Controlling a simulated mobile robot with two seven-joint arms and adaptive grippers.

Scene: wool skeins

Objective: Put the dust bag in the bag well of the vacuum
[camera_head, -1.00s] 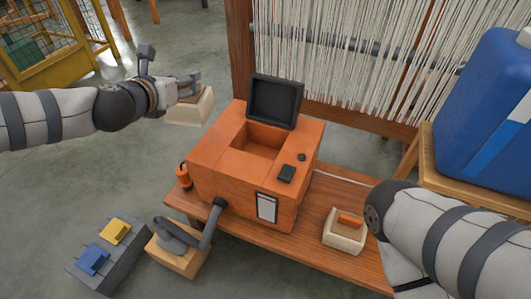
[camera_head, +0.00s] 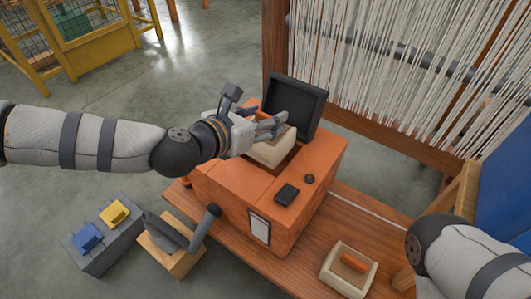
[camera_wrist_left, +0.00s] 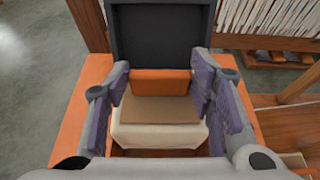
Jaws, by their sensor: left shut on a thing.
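The vacuum (camera_head: 225,180) is an orange box on a low wooden bench, with its dark lid (camera_head: 297,100) raised at the back. My left gripper (camera_head: 280,124) is over the bag well and shut on the dust bag (camera_head: 272,152), a cream block with a tan top plate. In the left wrist view the dust bag (camera_wrist_left: 160,132) sits between the purple finger pads, over the opening. How deep the bag sits is unclear. My right gripper is out of view; only its arm shows.
A cream tray (camera_head: 333,280) with an orange piece lies on the bench (camera_head: 240,262) at right. A grey block with yellow and blue pieces (camera_head: 95,250) and a wooden box with a grey nozzle (camera_head: 172,262) stand at lower left. A loom (camera_head: 385,70) stands behind.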

